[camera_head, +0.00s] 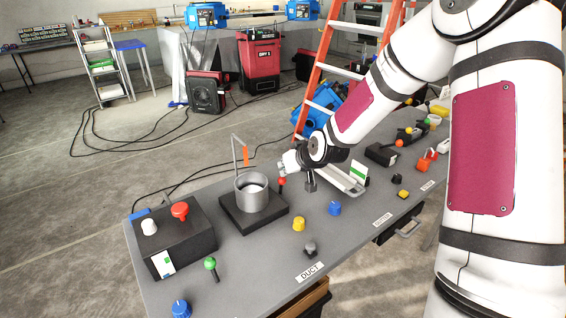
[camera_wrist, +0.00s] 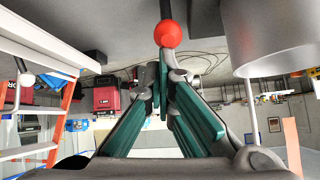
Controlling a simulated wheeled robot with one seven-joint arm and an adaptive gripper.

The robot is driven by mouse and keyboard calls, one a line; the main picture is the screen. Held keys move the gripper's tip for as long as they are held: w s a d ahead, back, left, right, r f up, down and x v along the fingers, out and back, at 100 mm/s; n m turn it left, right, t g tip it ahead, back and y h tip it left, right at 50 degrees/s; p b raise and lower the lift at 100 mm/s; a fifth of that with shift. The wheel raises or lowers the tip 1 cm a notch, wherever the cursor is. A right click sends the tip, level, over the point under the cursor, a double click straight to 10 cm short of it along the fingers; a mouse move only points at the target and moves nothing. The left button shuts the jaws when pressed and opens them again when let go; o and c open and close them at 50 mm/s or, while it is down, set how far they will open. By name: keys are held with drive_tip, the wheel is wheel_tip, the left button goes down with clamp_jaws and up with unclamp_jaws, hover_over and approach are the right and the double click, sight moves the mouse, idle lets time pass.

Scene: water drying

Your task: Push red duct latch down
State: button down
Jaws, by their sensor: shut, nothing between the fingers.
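The red ball-shaped latch knob (camera_head: 281,181) sits on a dark stem beside the grey duct cylinder (camera_head: 241,193), on its right. The duct stands on a black base (camera_head: 238,220) on the grey table. In the wrist view, which appears upside down, the red knob (camera_wrist: 167,33) is just past my fingertips. The duct cylinder (camera_wrist: 268,40) fills the upper right there. My gripper (camera_head: 283,167) is shut and empty, close above the knob; its green-sided fingers meet at the tips (camera_wrist: 165,62). I cannot tell whether they touch the knob.
A thin bent rod with an orange tag (camera_head: 246,156) rises behind the duct. A black box (camera_head: 172,241) with red and white buttons is at the left. Yellow (camera_head: 299,224), blue (camera_head: 334,208) and grey (camera_head: 310,249) knobs stand in front. A tilted tray (camera_head: 337,177) is right of my gripper.

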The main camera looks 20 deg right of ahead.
drive_tip(key=shift+s+d+f, duration=0.25)
drive_tip(key=shift+s+f, duration=0.3)
drive_tip(key=shift+s, duration=0.3)
drive_tip(key=shift+w, duration=0.1)
drive_tip(key=shift+r+p, duration=0.1)
drive_tip(key=shift+p, duration=0.2)
drive_tip(key=shift+w+r+p, duration=0.25)
drive_tip(key=shift+r+p, duration=0.25)
drive_tip(key=shift+r, duration=0.35)
wheel_tip(320, 180, up, 4)
drive_tip(key=w+p, duration=0.2)
drive_tip(key=s+d+r, duration=0.1)
drive_tip(key=s+d, duration=0.1)
drive_tip(key=s, duration=0.7)
drive_tip(key=shift+s+d+p, duration=0.3)
drive_tip(key=shift+p, duration=0.15)
